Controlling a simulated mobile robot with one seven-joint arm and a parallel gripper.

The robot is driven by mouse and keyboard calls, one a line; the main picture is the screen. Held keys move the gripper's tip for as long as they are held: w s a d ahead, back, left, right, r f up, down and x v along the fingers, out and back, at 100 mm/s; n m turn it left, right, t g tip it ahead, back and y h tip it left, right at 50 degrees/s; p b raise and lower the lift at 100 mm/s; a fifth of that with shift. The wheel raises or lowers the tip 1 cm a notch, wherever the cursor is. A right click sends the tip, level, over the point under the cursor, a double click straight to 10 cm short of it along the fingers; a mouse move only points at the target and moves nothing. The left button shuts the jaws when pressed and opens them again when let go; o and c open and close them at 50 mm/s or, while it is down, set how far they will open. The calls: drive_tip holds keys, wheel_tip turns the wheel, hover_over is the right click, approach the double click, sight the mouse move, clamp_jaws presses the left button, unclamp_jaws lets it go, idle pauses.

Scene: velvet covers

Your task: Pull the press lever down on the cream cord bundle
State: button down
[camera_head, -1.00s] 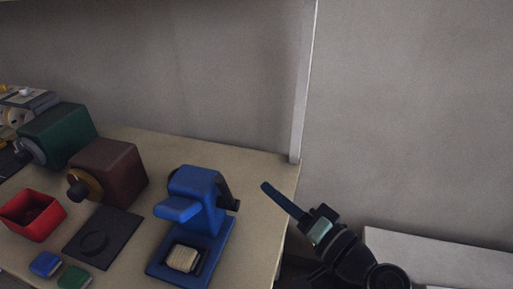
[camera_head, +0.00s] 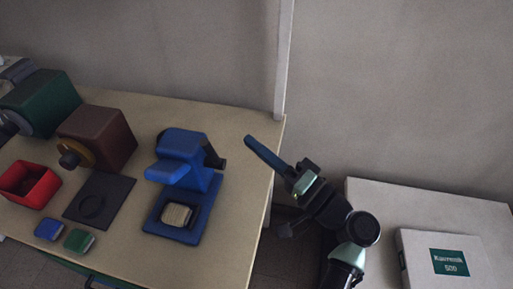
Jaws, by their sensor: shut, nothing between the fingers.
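The blue press (camera_head: 182,184) stands near the right end of the table. Its dark lever (camera_head: 213,156) is on the right side of the press head and slants down to the right. The cream cord bundle (camera_head: 177,215) lies on the press base, below the raised blue head, with a visible gap between them. My gripper (camera_head: 251,142) is to the right of the press, near the table's right edge, with its long blue fingers together and pointing up and left. It holds nothing and is apart from the lever.
Left of the press are a dark mat (camera_head: 100,199), a red box (camera_head: 29,184), a brown machine (camera_head: 98,138), a green machine (camera_head: 42,103), and small blue (camera_head: 50,229) and green (camera_head: 79,240) blocks. A white post (camera_head: 284,60) rises behind. A white box (camera_head: 447,259) lies at right.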

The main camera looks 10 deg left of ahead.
drive_tip(key=a+p, duration=0.2)
drive_tip(key=a, duration=0.4)
drive_tip(key=shift+a, duration=0.4)
drive_tip(key=shift+s+f, duration=0.1)
drive_tip(key=shift+f, duration=0.05)
drive_tip(key=shift+s+f+n+b, duration=0.1)
drive_tip(key=shift+s+n+b, duration=0.25)
drive_tip(key=shift+b, duration=0.45)
